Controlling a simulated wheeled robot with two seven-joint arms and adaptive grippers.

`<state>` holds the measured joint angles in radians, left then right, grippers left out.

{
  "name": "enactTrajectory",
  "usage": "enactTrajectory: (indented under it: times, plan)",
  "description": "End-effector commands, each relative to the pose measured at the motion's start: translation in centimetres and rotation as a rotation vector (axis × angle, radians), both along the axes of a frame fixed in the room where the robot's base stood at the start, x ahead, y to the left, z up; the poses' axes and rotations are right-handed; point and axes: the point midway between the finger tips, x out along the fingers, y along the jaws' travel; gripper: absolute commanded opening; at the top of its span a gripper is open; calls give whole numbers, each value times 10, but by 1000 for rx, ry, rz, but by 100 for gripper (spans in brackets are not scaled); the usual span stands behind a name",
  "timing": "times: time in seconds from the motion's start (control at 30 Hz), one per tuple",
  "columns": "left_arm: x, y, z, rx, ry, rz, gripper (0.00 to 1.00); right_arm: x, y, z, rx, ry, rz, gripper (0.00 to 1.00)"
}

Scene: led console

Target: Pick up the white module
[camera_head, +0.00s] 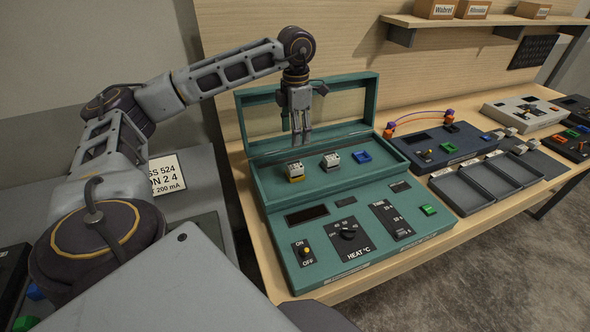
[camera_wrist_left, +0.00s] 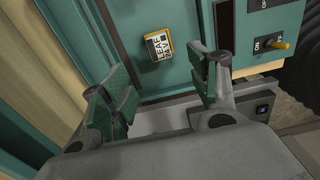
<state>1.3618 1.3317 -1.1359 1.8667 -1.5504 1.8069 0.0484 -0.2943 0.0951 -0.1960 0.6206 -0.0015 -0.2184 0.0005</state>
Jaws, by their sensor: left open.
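A grey-and-white module (camera_head: 331,161) sits in the sunken tray of the green console (camera_head: 262,190). To its left is a module with a white top and yellow lower part (camera_head: 295,173). A module with a white printed label and yellow edge also shows in the left wrist view (camera_wrist_left: 158,47), just beyond the fingertips. My right gripper is not in view.
A small blue part (camera_head: 362,157) sits right of the modules in the tray. The console's raised lid frame (camera_head: 305,91) stands behind the gripper. Grey bins (camera_head: 459,192) and a blue-grey console (camera_head: 459,143) stand to the right on the wooden bench.

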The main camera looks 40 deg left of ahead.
Motion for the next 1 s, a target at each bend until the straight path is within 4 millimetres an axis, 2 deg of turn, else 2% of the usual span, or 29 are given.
enactTrajectory:
  times: [0.17,0.37,0.8,1.0]
  plan:
    - [0,0,-1,0,0,0,61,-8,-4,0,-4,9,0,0]
    - [0,0,-13,1,2,0,61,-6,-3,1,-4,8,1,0]
    - [0,1,-69,1,2,1,61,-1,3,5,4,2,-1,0]
    - [0,0,-84,-1,0,0,61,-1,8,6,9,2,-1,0]
